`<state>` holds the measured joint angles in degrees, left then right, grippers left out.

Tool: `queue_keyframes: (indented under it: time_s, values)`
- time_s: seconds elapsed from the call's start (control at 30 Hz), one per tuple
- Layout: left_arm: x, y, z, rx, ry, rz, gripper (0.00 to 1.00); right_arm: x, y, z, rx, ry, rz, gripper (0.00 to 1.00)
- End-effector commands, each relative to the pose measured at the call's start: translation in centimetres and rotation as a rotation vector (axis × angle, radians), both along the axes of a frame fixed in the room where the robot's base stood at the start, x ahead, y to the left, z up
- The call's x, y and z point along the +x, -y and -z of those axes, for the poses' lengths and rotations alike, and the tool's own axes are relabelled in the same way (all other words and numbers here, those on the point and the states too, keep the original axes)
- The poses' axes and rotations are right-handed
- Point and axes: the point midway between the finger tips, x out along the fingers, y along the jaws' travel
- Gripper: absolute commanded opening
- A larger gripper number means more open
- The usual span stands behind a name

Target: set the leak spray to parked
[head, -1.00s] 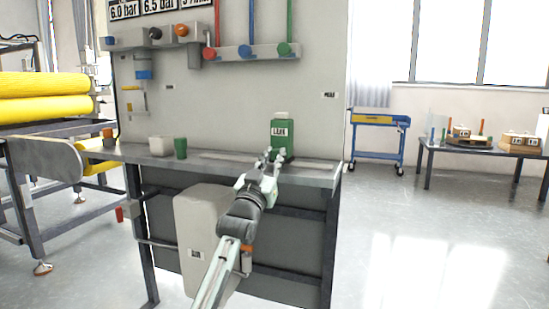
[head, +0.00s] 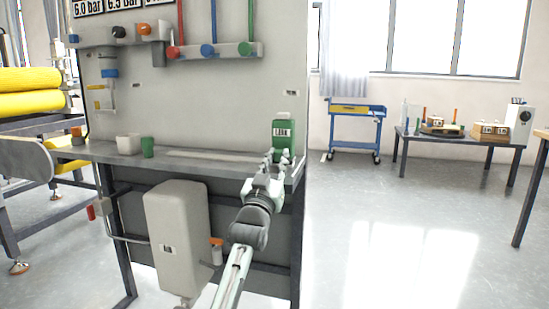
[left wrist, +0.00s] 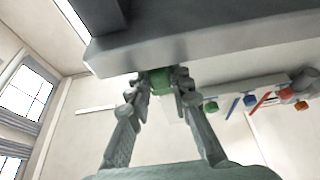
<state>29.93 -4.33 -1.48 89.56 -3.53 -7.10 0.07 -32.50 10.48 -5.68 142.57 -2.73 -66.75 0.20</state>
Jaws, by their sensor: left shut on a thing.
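The leak spray is a green bottle (head: 284,130) with a pale cap and a white label, upright at the right end of the grey bench top (head: 205,160). My left gripper (head: 281,160) is shut on its lower part. In the left wrist view the green bottle (left wrist: 159,80) sits between the two fingers of the left gripper (left wrist: 158,92), partly hidden by a grey slab edge. I cannot tell whether the bottle touches the bench. No parked marking is readable. My right gripper is not in view.
A white cup (head: 128,144) and a green cup (head: 148,147) stand on the bench further left. Red, blue and green valves (head: 210,50) are on the panel behind. A grey tank (head: 178,235) hangs below.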

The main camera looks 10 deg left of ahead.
Motion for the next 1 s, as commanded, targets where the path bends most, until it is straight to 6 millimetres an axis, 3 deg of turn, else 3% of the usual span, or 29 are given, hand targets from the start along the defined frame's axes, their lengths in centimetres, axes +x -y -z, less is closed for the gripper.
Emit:
queue_keyframes:
  time_s: [0.17, 0.2, 0.33, 0.73, 1.0]
  values:
    - [0.0, 0.6, 0.2, 0.001, -0.002, 0.009, 0.00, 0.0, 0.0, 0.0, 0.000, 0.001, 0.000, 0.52]
    - [0.0, 0.6, 0.2, 0.001, -0.002, 0.009, 0.25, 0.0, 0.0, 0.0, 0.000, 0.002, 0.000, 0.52]
    - [0.0, 0.6, 0.2, 0.000, -0.002, 0.009, 0.41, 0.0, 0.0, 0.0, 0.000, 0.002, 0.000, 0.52]
    - [-0.7, 0.3, 0.5, 0.000, -0.002, 0.005, 0.41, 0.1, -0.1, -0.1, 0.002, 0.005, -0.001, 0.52]
    - [-5.6, 0.2, 2.6, 0.001, -0.004, 0.006, 0.41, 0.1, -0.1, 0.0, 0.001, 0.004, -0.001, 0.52]
